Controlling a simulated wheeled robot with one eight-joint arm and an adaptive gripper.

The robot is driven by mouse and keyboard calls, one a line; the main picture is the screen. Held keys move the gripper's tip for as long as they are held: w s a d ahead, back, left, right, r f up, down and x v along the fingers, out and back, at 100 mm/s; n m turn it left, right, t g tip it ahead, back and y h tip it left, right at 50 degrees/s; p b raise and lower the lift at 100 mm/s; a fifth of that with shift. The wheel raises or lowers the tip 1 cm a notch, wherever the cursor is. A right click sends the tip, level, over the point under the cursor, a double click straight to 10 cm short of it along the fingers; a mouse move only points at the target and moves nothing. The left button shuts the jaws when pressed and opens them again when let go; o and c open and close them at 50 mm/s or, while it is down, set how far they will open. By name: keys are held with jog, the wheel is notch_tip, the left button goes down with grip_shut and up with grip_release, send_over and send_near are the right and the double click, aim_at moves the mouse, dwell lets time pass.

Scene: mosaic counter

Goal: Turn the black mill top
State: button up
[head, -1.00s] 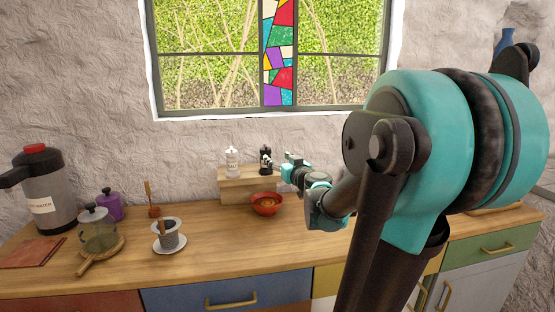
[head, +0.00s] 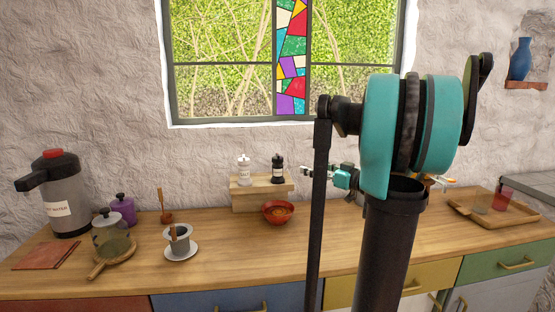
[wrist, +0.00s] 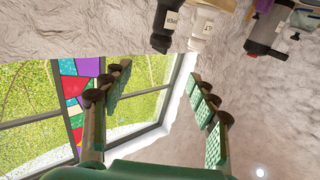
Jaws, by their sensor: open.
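The black mill (head: 278,170), labelled pepper, stands upright on a small wooden riser (head: 245,203) against the wall. In the wrist view the black mill (wrist: 161,38) appears upside down near the upper edge, its dark top clear of the fingers. A white salt mill (head: 244,171) stands just left of it in the head view; it also shows in the wrist view (wrist: 204,30). My gripper (head: 309,170) is to the right of the black mill, apart from it. In the wrist view my gripper (wrist: 165,90) has its fingers wide apart with nothing between them.
A red bowl (head: 277,212) sits in front of the riser. A hot-water dispenser (head: 60,200), a glass pot (head: 108,238), a purple jar (head: 122,208) and a cup with saucer (head: 180,247) stand at left. A tray (head: 520,219) with glasses lies at right.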

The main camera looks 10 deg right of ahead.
aim_at(273, 159)
jog(key=x, duration=1.7)
jog(key=c, duration=1.2)
jog(key=shift+m+t+h, duration=0.4)
jog(key=shift+h, duration=0.1)
jog(key=m+t+h, duration=0.1)
jog(key=m+h, duration=0.1)
jog(key=h, duration=0.1)
jog(key=m+t+h, duration=0.1)
jog(key=m+h, duration=0.1)
jog(key=shift+s+a+t+h, duration=0.1)
jog(key=shift+t+h, duration=0.2)
jog(key=shift+h, duration=0.1)
jog(key=m+h, duration=0.4)
jog(key=h, duration=0.2)
jog(key=shift+h, duration=0.4)
jog(key=m+g+h, duration=0.1)
jog(key=m+h, duration=0.2)
jog(key=h, duration=0.1)
jog(key=m+g+h, duration=0.1)
jog(key=m+h, duration=0.1)
jog(key=h, duration=0.1)
jog(key=shift+m+h, duration=0.4)
jog(key=shift+d+f+m+g+h, duration=0.1)
jog(key=shift+d+m+g+h, duration=0.1)
jog(key=shift+m+g+h, duration=1.9)
